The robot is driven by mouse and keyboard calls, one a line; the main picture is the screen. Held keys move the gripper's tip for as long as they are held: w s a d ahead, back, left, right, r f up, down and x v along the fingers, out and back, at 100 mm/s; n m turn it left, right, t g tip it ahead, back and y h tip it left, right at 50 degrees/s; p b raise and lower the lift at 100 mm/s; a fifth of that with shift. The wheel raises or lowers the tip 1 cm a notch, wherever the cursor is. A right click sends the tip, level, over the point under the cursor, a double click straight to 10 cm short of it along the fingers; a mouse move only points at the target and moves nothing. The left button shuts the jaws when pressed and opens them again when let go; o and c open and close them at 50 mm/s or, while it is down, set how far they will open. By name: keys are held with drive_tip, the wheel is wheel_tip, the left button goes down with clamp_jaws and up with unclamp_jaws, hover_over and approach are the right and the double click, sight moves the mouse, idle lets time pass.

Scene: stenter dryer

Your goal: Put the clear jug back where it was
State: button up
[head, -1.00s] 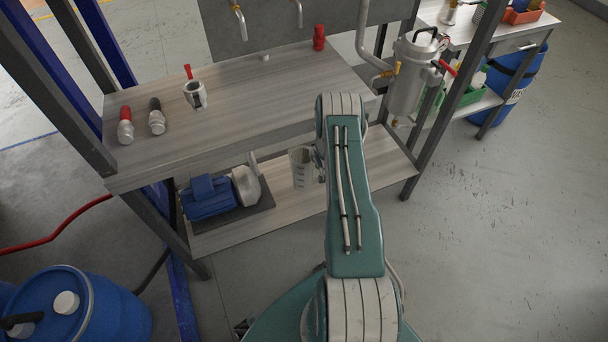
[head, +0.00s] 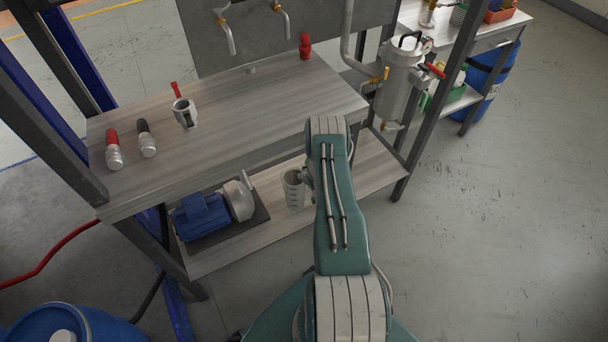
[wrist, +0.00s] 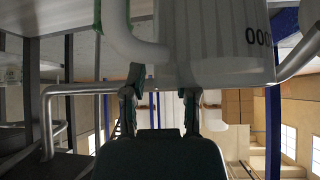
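The clear jug (head: 293,190) is upright at the lower shelf (head: 270,225), just left of my arm's end in the head view. It seems to stand on the shelf boards. In the wrist view the jug (wrist: 225,40) fills the top, with dark marks on its wall and its curved handle (wrist: 140,50) on the left. My gripper (wrist: 160,98) is close by the jug and handle, its two fingers apart with a see-through gap between them.
A blue pump (head: 202,214) sits left of the jug on the lower shelf. A steel filter vessel (head: 400,85) hangs at the right post. A blue drum (head: 80,328) stands front left.

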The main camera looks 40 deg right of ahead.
drive_tip(key=shift+d+r, duration=0.1)
drive_tip(key=v, duration=1.2)
idle(0.4)
